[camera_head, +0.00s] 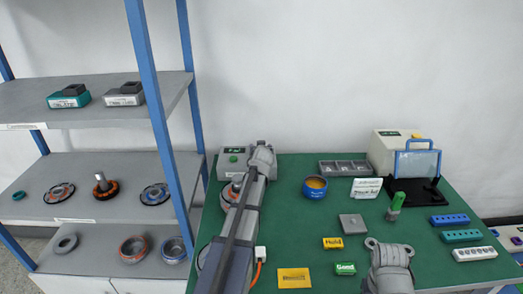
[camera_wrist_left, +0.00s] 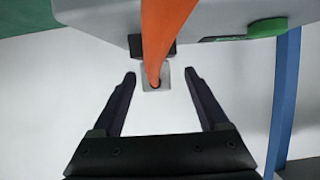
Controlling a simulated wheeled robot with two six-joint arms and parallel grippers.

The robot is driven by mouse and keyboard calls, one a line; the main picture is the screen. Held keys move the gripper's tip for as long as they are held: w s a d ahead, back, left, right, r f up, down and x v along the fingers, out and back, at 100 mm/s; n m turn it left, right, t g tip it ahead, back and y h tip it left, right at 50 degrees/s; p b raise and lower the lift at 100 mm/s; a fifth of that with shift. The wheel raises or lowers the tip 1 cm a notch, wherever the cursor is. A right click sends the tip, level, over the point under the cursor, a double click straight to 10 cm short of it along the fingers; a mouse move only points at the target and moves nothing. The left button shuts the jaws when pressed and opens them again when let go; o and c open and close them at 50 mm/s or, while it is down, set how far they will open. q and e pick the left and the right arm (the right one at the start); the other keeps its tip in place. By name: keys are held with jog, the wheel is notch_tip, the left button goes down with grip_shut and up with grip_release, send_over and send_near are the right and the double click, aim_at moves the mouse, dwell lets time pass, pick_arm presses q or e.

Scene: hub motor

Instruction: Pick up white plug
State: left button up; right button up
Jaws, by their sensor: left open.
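In the left wrist view a pale square plug (camera_wrist_left: 147,79) with a dark hole shows its cable end. A thick orange cable (camera_wrist_left: 168,28) runs from it towards the camera. My left gripper (camera_wrist_left: 160,76) is open, with one fingertip on each side of the plug and clear gaps between. In the head view my left arm reaches over the left of the green table, and its fingers are hidden. A small white piece with an orange cord (camera_head: 260,253) shows beside that arm; I cannot tell if it is the same plug. My right arm shows at the bottom, its fingers hidden.
A grey box (camera_head: 233,157) with a green button stands at the table's back left; a grey housing (camera_wrist_left: 100,12) is close in the wrist view. A blue ring part (camera_head: 315,187), coloured blocks and strips (camera_head: 450,220) lie to the right. A blue-posted shelf (camera_head: 152,95) stands left.

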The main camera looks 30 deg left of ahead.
pick_arm(q)
jog(key=b+x, duration=0.1)
jog(key=x, duration=0.4)
jog(key=shift+w+d+b, duration=0.1)
jog(key=shift+w+b, duration=0.15)
jog(key=shift+b, duration=0.15)
jog(key=shift+s+r, duration=0.1)
jog(key=shift+c, duration=0.3)
grip_shut()
